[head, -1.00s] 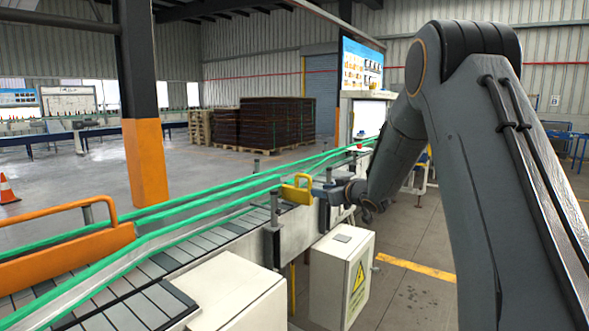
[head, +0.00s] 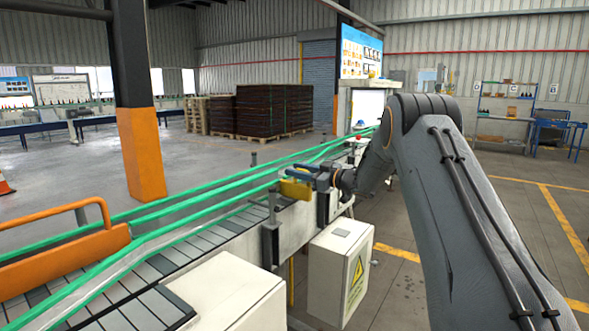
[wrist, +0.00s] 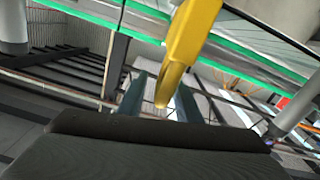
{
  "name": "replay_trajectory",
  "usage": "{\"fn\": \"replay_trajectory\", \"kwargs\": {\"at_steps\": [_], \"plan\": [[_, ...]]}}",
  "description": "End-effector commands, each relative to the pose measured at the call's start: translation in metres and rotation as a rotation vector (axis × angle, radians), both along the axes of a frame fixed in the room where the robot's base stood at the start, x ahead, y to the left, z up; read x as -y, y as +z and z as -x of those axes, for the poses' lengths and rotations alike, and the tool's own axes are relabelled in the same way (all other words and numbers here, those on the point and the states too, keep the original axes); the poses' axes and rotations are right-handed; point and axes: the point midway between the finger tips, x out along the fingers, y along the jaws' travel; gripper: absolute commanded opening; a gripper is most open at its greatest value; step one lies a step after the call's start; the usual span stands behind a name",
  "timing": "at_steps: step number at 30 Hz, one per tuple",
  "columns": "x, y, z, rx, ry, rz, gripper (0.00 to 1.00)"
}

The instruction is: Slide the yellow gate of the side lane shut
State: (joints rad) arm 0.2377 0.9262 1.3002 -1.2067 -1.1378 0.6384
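The yellow gate (head: 296,189) stands at the far part of the side lane, over the near green rail. Its upper edge is partly hidden by my fingers in the head view. My gripper (head: 300,172) reaches in from the right with its blue-grey fingers at the top of the gate. In the wrist view the gate's yellow handle (wrist: 190,40) comes down between the two fingers (wrist: 160,98). The fingers look apart, with a gap beside the handle. Whether either finger touches it I cannot tell.
The slatted conveyor (head: 165,265) with green rails runs from lower left to the gate. An orange guard (head: 65,262) stands over its near end. A grey electrical box (head: 338,265) and a white box (head: 230,290) stand along its near side. Open floor lies at right.

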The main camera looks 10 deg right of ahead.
Motion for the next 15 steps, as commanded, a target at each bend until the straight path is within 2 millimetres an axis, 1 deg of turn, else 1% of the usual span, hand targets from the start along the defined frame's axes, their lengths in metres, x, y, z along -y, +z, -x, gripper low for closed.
{"fn": "replay_trajectory", "kwargs": {"at_steps": [1,5,12,13,15], "plan": [[-0.004,0.0007,-0.0031,0.001,0.001,0.0,0.31],[-0.0092,-0.0005,-0.0074,-0.001,0.001,0.001,0.31],[-0.0099,-0.0004,-0.0081,-0.001,0.001,0.001,0.31],[-0.0099,-0.0004,-0.008,-0.001,0.001,0.001,0.28],[-0.0098,-0.0003,-0.008,0.0,0.001,0.0,0.16]]}}
